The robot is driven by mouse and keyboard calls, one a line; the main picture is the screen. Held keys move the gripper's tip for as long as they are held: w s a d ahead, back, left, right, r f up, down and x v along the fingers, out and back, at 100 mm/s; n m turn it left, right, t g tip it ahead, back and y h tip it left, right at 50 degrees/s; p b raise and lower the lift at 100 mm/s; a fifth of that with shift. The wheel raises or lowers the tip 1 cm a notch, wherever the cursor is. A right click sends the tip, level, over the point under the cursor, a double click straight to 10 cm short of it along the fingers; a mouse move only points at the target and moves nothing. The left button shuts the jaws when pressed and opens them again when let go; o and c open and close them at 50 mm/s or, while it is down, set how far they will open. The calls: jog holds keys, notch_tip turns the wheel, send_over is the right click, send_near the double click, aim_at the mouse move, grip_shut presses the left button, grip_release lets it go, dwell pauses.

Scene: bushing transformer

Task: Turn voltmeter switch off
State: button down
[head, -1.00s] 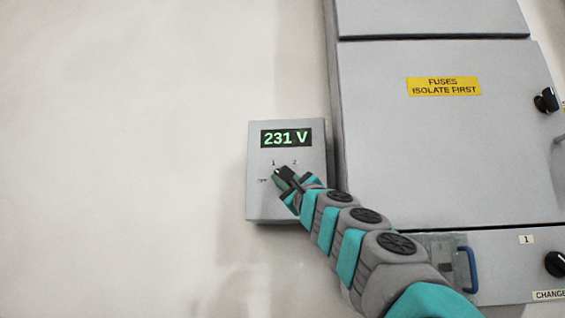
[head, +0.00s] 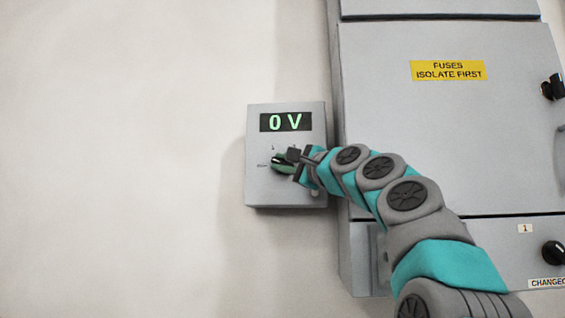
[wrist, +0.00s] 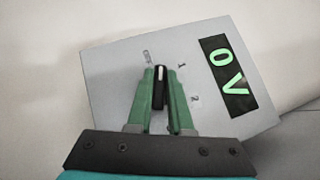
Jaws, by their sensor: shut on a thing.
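The voltmeter (head: 286,194) is a grey box on the pale wall, and its display (head: 286,122) reads 0 V in green. My gripper (head: 282,163) is at the front of the box, below the display. In the wrist view, my gripper (wrist: 160,100) has its two green fingers on either side of the black switch knob (wrist: 159,85) and is shut on it. The knob's white line points toward the small label (wrist: 147,56) at the box's edge, apart from the marks 1 and 2. That label is too blurred to read in the wrist view.
A large grey cabinet (head: 440,140) stands right of the voltmeter, with a yellow "FUSES ISOLATE FIRST" label (head: 448,70) and black knobs (head: 553,87) at its right. My arm crosses in front of the cabinet. The wall to the left is bare.

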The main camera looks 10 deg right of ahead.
jog(key=shift+w+d+n+g, duration=0.1)
jog(key=shift+d+n+g, duration=0.05)
jog(key=shift+n+g, duration=0.2)
dwell(0.3)
jog(key=shift+r+n, duration=0.2)
jog(key=shift+n, duration=0.15)
dwell(1.0)
jog(key=c, duration=0.9)
grip_release()
jog(key=shift+f, duration=0.15)
jog(key=shift+o, duration=0.4)
jog(key=shift+f+g, duration=0.2)
jog(key=shift+g, duration=0.05)
jog(key=shift+f, duration=0.1)
jog(key=r+b+v, duration=0.1)
jog(key=b+v, duration=0.2)
jog(key=v, duration=0.4)
jog(key=shift+s+f, duration=0.3)
jog(key=shift+s, duration=0.2)
